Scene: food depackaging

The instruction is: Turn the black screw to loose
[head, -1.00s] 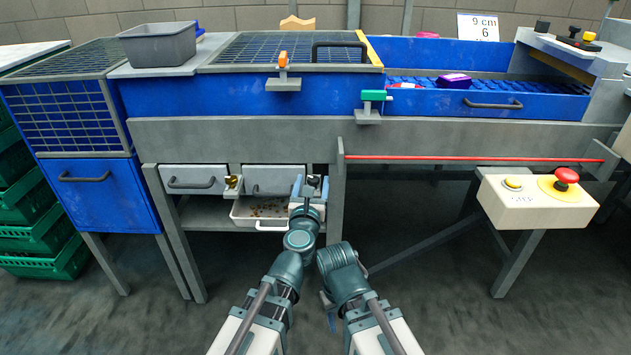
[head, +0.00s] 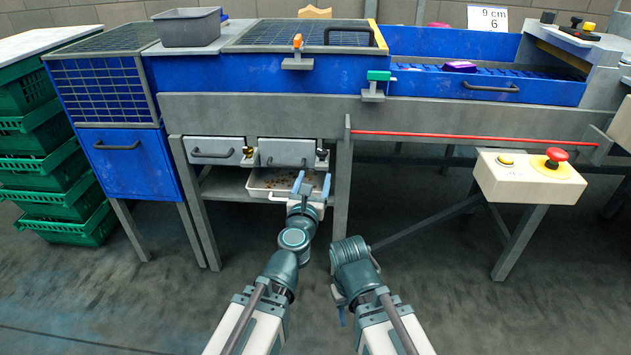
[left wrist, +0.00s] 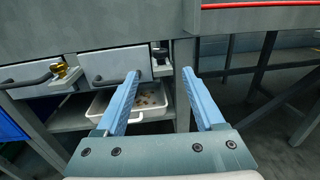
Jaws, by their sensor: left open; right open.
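The black screw (head: 322,154) is at the right end of the right drawer front, under the machine's grey beam. It also shows in the left wrist view (left wrist: 161,55), beyond and between my open fingertips. My left gripper (head: 313,178) is open and empty, in front of and below the screw in the head view, apart from it. Its two blue fingers also show in the left wrist view (left wrist: 161,74). My right gripper (head: 341,314) is low near the floor, pointing down, open and partly hidden by its arm.
A brass screw (head: 248,153) sits between the left drawer (head: 213,146) and the right drawer (head: 284,146). A white tray (head: 257,193) with brown bits is below. A table leg (head: 343,190) stands right of the black screw. A button box (head: 515,180) is farther right.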

